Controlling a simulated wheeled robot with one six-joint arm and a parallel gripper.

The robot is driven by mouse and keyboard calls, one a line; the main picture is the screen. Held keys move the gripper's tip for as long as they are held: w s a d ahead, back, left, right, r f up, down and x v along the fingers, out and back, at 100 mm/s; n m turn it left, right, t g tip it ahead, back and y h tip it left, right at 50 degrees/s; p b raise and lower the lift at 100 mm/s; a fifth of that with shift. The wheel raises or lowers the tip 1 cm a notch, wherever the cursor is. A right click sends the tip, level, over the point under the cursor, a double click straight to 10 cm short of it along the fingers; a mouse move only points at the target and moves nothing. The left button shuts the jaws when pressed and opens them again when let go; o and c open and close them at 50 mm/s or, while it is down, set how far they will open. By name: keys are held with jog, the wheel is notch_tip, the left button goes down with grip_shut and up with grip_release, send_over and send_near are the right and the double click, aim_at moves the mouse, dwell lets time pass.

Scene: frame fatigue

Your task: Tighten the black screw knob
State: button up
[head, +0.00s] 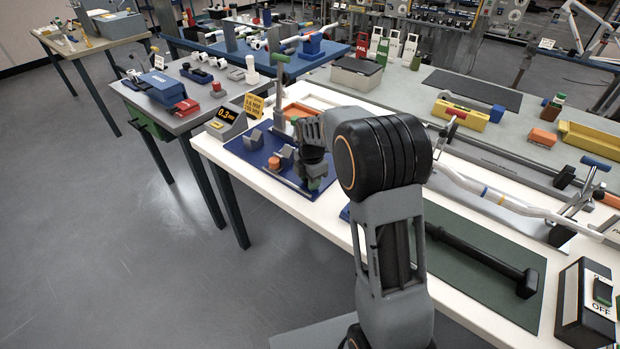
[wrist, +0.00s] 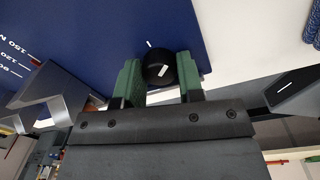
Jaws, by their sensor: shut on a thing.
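The black screw knob (wrist: 159,69) is round with a short white mark on its top, and shows in the wrist view over the edge of a blue board (wrist: 110,28). My gripper (wrist: 160,82) has its two green-padded fingers on either side of the knob, shut on it. A short white line is printed on the board just beyond the knob. In the head view my gripper (head: 314,182) is at the right end of the blue board (head: 243,146), and the knob is hidden behind it.
A grey angled block (wrist: 52,95) stands close to the left of my gripper. An orange tray (head: 300,110) lies behind my wrist. A green mat (head: 470,250) with a black bar lies at the right.

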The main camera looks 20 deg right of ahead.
jog(key=shift+m, duration=0.8)
jog(key=o, duration=0.9)
jog(key=shift+o, duration=0.2)
